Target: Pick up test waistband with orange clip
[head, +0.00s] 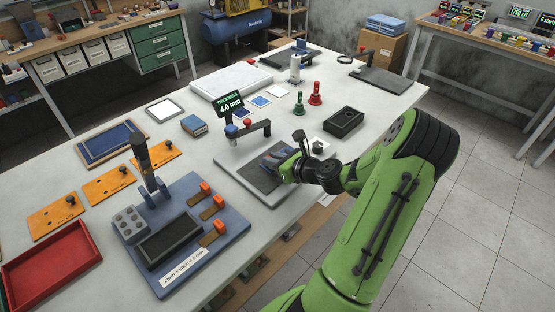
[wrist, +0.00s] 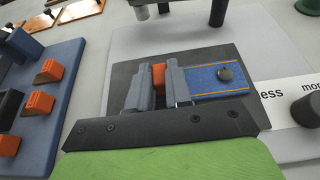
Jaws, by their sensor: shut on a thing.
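The test waistband (wrist: 210,82) is a blue denim strip with orange stitching and a dark round button, in the wrist view. It lies over a dark pad. An orange clip (wrist: 158,77) shows at its left end, between the fingers of my gripper (wrist: 157,90). My gripper is shut on the clip, low over the pad. In the head view my gripper (head: 281,160) is over the dark pad of the light grey thickness gauge plate (head: 232,168); the waistband there is mostly hidden by the gripper and too small to make out.
The gauge's arm and its "4.0 mm" display (head: 230,105) stand just behind the gripper. A blue fixture (head: 233,225) with several orange blocks is at the left. A black tray (head: 344,121) and red and green stamps (head: 315,95) stand behind. Orange plates (head: 108,183) lie far left.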

